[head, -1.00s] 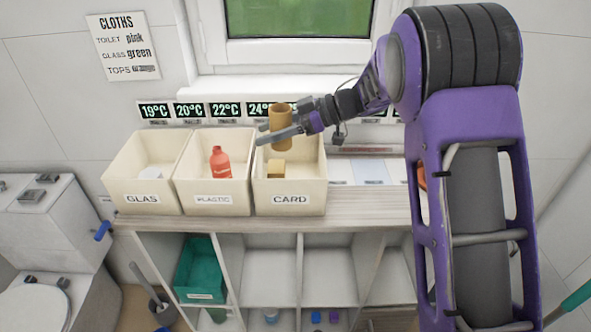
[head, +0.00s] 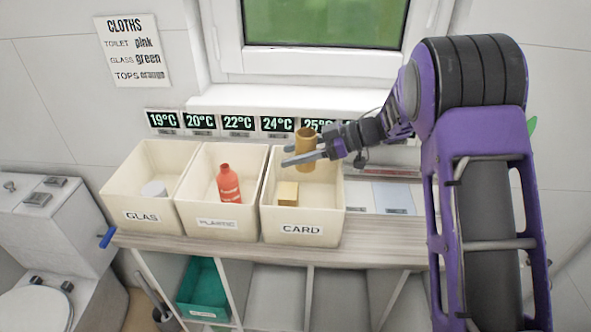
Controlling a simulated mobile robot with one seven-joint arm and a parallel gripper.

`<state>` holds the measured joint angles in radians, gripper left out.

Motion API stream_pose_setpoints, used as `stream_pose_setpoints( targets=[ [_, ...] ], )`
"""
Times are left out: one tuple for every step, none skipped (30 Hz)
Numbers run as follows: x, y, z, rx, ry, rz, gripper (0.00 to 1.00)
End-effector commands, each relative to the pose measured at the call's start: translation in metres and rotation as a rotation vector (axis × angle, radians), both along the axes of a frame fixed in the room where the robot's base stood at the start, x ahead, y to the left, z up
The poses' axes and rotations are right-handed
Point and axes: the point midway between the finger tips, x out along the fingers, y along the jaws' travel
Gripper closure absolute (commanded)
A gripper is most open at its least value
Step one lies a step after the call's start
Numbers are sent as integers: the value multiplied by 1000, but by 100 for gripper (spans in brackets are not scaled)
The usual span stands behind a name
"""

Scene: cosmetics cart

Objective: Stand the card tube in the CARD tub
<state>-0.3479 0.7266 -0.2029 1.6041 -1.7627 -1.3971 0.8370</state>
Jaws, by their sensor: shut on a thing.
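The card tube (head: 305,150) is a brown open cylinder, held roughly upright. My gripper (head: 303,158) is shut on it from the right, with one finger showing across its front. Both are over the CARD tub (head: 301,230), a cream open box at the right of three. The tube's lower end shows against the tub's inside back wall; I cannot tell how far it is above the floor. A small tan box (head: 287,193) stands inside the CARD tub, in front of the tube and lower.
The PLASTIC tub (head: 217,223) with a red bottle (head: 228,184) adjoins on the left. The GLAS tub (head: 141,217) beyond it holds a pale round thing (head: 154,188). Temperature displays (head: 237,122) line the wall behind. Flat pale panels (head: 393,197) lie to the right.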

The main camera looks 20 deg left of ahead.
Motion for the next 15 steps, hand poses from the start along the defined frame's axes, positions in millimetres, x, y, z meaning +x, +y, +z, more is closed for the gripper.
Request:
stream_pose_setpoints(
  targets=[
    [0, 0, -5, 0, 2, -1, 95],
    [0, 0, -8, 0, 2, 0, 95],
    [0, 0, -13, -1, 3, 0, 95],
    [0, 0, -18, -1, 4, -1, 95],
    [0, 0, -23, -1, 4, -1, 95],
    [0, 0, -29, -1, 4, -1, 95],
    [0, 0, -32, -1, 4, -1, 95],
    [0, 0, -35, -1, 3, -1, 95],
    [0, 0, -37, 0, 2, -1, 95],
    [0, 0, -37, 0, 1, 0, 95],
    [0, 0, -37, 0, 0, 0, 95],
    [0, 0, -36, 0, 0, 0, 95],
    [0, 0, -36, 0, 0, 0, 95],
    [0, 0, -36, 0, 0, 0, 95],
    [0, 0, -36, 0, 0, 0, 95]
  ],
)
